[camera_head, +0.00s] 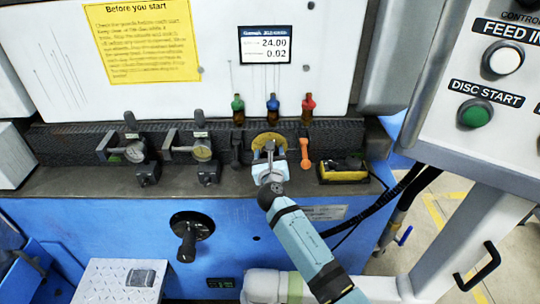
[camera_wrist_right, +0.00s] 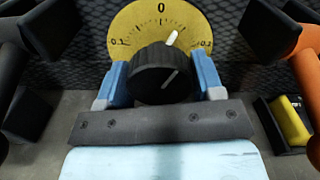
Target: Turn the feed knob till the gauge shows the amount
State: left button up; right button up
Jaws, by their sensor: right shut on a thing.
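The feed knob is a black ridged knob (camera_wrist_right: 160,74) with a white line, in front of a yellow dial (camera_wrist_right: 137,30) marked 0 in the middle and 0.1 at each side. A white pointer shows just right of the 0. My right gripper (camera_wrist_right: 162,82) is shut on the knob, with one blue finger on each side. In the head view my right gripper (camera_head: 269,160) covers most of the knob, and the yellow dial (camera_head: 268,140) shows behind it. A display card (camera_head: 265,45) above reads 24.00 and 0.02. My left gripper is not in view.
A black lever stands left of the dial and an orange lever (camera_head: 305,152) right of it. A yellow and black box (camera_head: 343,170) lies further right. Two clamped gauges (camera_head: 134,152) are on the left. A black crank handle (camera_head: 188,240) sticks out below. The control panel (camera_head: 500,60) is at right.

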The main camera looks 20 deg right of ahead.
jog(key=m+b, duration=0.1)
jog(key=m, duration=0.4)
jog(key=shift+m, duration=0.3)
jog(key=m+b, duration=0.1)
jog(key=m, duration=0.2)
jog(key=shift+b, duration=0.3)
jog(key=shift+m+b, duration=0.3)
jog(key=shift+m, duration=0.6)
jog(key=o, duration=0.9)
